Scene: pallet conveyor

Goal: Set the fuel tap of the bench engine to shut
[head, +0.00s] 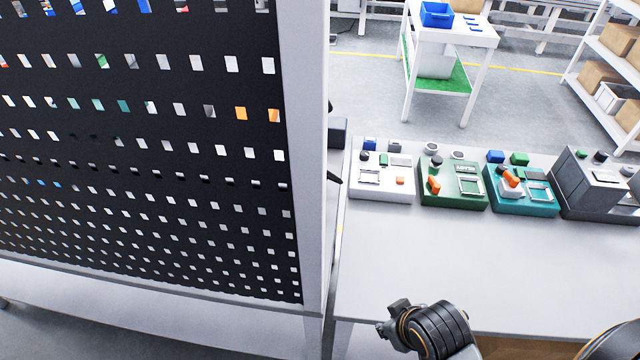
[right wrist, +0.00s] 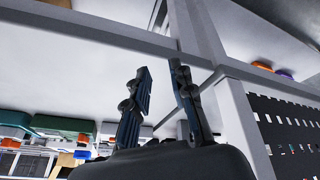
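Several bench units stand in a row along the back of the table: a light grey one (head: 383,188), a green one (head: 453,196) with an orange lever-like part (head: 434,185), a teal one (head: 521,201) with an orange part (head: 510,178), and a dark grey one (head: 590,180). I cannot tell for sure which is the bench engine, or read its tap setting. My right gripper (right wrist: 163,75) is open in the right wrist view, with nothing between its fingers. In the head view my dark arm (head: 432,328) is at the table's front edge, away from the units. My left gripper does not show.
A large black perforated panel (head: 140,150) in a pale frame (head: 310,140) stands at the left and hides what is behind it. The grey table top (head: 480,255) is clear in front of the units. A white cart (head: 478,35) and shelves stand farther back.

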